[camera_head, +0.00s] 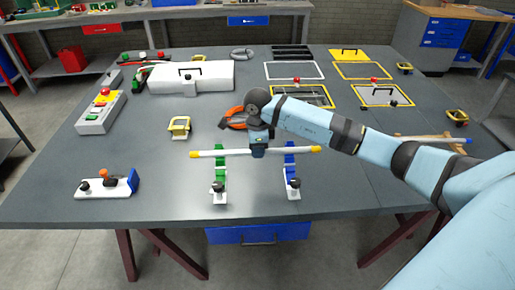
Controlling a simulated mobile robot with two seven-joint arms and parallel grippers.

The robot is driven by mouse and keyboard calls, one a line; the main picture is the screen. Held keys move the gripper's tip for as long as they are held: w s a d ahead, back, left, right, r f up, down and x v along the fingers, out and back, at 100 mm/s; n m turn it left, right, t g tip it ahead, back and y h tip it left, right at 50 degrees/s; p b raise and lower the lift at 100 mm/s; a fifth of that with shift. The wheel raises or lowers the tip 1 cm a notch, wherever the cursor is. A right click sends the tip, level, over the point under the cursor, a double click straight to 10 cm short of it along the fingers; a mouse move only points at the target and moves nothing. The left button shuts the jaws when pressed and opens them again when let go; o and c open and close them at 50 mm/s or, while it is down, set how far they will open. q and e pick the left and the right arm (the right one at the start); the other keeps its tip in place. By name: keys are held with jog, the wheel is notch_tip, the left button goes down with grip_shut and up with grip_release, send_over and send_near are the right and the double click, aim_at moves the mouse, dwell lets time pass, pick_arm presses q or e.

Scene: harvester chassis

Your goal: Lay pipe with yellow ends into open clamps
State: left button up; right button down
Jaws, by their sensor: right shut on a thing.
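The white pipe with yellow ends (236,152) lies level across the picture, with a yellow tip at each end. My right gripper (258,152) is shut on the pipe near its middle, reaching from the right. A green clamp (219,172) and a blue clamp (291,172) stand on the table on white bases with black knobs. The pipe crosses in front of or at their upper parts; I cannot tell whether it touches or rests in them. My left gripper is not in view.
A grey table (150,190) carries everything. A lever box (106,184) stands at its front left and a button box (101,112) behind. A white case (191,77) and several framed panels lie farther back. The front left middle is clear.

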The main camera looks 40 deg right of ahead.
jog(key=shift+f+b, duration=2.5)
jog(key=shift+f, duration=0.8)
jog(key=shift+f+b, duration=0.5)
jog(key=shift+f, duration=0.25)
jog(key=shift+f+b, duration=0.7)
jog(key=shift+f, duration=0.55)
jog(key=c, duration=1)
grip_release()
jog(key=shift+o, duration=0.5)
jog(key=shift+f, duration=0.1)
